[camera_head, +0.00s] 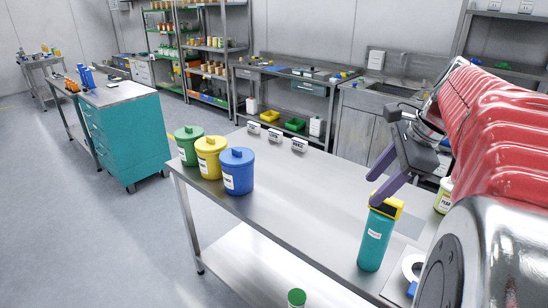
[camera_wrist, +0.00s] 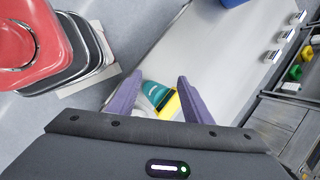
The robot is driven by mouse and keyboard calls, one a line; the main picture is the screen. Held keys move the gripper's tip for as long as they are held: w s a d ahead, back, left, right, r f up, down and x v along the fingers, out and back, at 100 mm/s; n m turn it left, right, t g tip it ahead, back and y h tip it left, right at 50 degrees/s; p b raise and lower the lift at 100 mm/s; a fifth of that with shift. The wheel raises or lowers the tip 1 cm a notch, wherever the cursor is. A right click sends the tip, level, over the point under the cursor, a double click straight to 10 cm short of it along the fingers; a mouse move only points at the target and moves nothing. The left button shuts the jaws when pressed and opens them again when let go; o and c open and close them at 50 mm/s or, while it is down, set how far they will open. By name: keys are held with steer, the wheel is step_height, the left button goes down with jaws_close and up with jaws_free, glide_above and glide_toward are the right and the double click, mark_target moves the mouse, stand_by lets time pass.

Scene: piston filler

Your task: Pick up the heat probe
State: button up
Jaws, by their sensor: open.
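A teal cylinder with a yellow top and a small white label (camera_head: 374,245) stands upright on the steel table. It may be the heat probe, but its label is too small to read. In the wrist view its teal part (camera_wrist: 155,93) and yellow top show between my fingers, partly hidden by the gripper body. My gripper (camera_head: 375,186) has purple fingers, which are apart at the cylinder's yellow top. I cannot tell whether they touch it. In the wrist view my gripper (camera_wrist: 157,84) is open.
Green (camera_head: 188,144), yellow (camera_head: 210,157) and blue (camera_head: 237,171) lidded tubs stand at the table's left end. Small white labelled blocks (camera_head: 274,135) line the back edge. A pale labelled container (camera_head: 444,195) stands right of the cylinder. The middle of the table (camera_head: 300,190) is clear.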

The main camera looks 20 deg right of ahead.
mark_target(387, 202)
steer(key=s+d+r+m+t, duration=0.1)
steer(key=s+d+m, duration=0.2)
steer(key=d+m, duration=0.4)
steer(key=d, duration=0.4)
steer(key=shift+s+d+r+y, duration=0.15)
steer(key=shift+d+r+y, duration=0.05)
steer(key=shift+r+y, duration=0.2)
steer(key=shift+x, duration=4.35)
steer(key=shift+x, duration=2.6)
steer(key=shift+a+r, duration=0.1)
steer(key=shift+a, duration=0.1)
steer(key=shift+c, duration=0.3)
jaws_close()
